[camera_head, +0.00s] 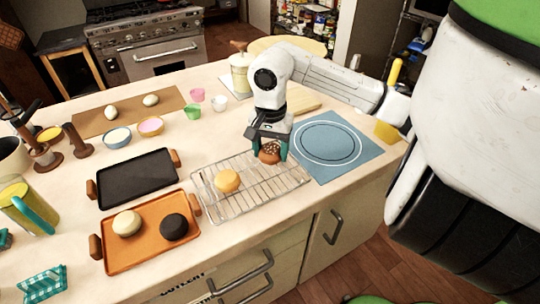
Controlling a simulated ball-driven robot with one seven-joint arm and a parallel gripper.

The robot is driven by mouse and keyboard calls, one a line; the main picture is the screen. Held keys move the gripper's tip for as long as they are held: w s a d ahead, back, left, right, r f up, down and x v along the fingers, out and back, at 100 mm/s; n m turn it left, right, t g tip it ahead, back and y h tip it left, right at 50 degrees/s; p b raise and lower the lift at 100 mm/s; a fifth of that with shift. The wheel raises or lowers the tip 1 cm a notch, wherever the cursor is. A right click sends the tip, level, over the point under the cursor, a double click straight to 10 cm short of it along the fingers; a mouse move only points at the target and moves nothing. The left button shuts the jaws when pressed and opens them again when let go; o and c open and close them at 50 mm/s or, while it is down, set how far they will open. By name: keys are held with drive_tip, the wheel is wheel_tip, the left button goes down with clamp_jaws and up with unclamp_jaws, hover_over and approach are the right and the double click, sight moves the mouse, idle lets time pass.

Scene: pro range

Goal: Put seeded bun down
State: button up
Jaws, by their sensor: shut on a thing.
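My gripper (270,154) is shut on the seeded bun (269,155), a small brown bun with pale specks on top. The gripper and bun are at the right part of the wire cooling rack (231,208), near its far edge. I cannot tell whether the bun touches the rack. The teal fingers stand on either side of the bun and hide part of its sides. A plain golden bun (227,181) sits on the left half of the rack.
Left of the rack, an orange tray (151,255) holds a pale bun (127,223) and a black bun (174,227). An empty black tray (137,180) lies behind it. A blue mat (350,160) with a white ring lies right of the rack. The front rack wires are bare.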

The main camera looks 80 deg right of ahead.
sight(270, 157)
wheel_tip(270, 157, down, 3)
drive_tip(key=shift+w+d+f+p, duration=0.1)
drive_tip(key=shift+w+f+p, duration=0.05)
drive_tip(key=shift+p, duration=0.55)
drive_tip(key=shift+f, duration=0.1)
drive_tip(key=shift+f+b, duration=0.25)
drive_tip(key=shift+b, duration=0.15)
drive_tip(key=o, duration=1.1)
drive_tip(key=shift+r, duration=0.1)
drive_tip(key=shift+c, duration=0.2)
drive_tip(key=shift+r, duration=0.15)
drive_tip(key=shift+r+p, duration=0.15)
drive_tip(key=shift+p, duration=0.25)
wheel_tip(270, 157, up, 12)
drive_tip(key=b, duration=0.2)
drive_tip(key=shift+b, duration=0.3)
